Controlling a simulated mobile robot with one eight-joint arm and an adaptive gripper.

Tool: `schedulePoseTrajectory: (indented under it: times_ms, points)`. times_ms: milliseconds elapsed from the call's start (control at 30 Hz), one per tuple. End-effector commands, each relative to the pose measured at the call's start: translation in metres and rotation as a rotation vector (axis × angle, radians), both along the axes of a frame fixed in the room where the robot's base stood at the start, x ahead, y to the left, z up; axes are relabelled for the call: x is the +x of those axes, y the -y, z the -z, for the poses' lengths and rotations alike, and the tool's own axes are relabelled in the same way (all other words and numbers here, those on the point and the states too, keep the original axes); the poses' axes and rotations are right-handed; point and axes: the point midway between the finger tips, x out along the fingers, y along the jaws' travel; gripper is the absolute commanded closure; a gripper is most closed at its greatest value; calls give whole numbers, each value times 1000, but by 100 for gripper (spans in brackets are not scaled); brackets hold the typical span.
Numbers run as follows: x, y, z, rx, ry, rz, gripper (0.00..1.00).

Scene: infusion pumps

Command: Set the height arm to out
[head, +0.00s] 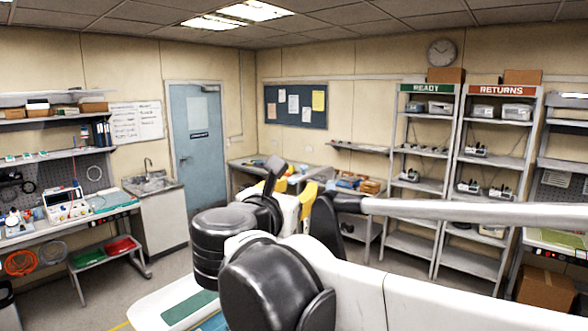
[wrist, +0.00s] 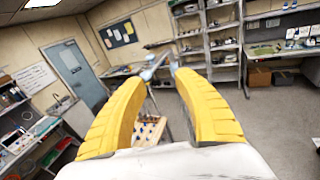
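I cannot clearly pick out the height arm in either view. My gripper is open, its two yellow fingers spread apart in the wrist view (wrist: 160,76). A small grey-blue part (wrist: 153,68) shows in the gap between the fingertips, with a thin post below it. I cannot tell whether it belongs to the height arm, or how far off it is. In the head view my gripper (head: 296,190) is partly hidden behind my own black and white arm, and nothing is seen held in it.
READY shelves (head: 397,160) and RETURNS shelves (head: 460,180) stand at the back right. A sink (head: 152,184) and blue door (head: 197,140) are at the back left. A workbench (head: 105,209) lines the left wall. Grey floor shows between. A grey bar (head: 460,209) crosses the right side.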

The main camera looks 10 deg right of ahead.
Motion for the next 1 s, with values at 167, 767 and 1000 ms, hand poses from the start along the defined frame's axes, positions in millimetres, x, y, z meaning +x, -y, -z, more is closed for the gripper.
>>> schedulePoseTrajectory:
  times_ms: [167,767,1000]
  points:
    - [12,-11,-19,-126,-3,-17,64]
    - [94,41,-18,-120,-3,-15,64]
    - [98,43,-17,-120,-3,-17,64]
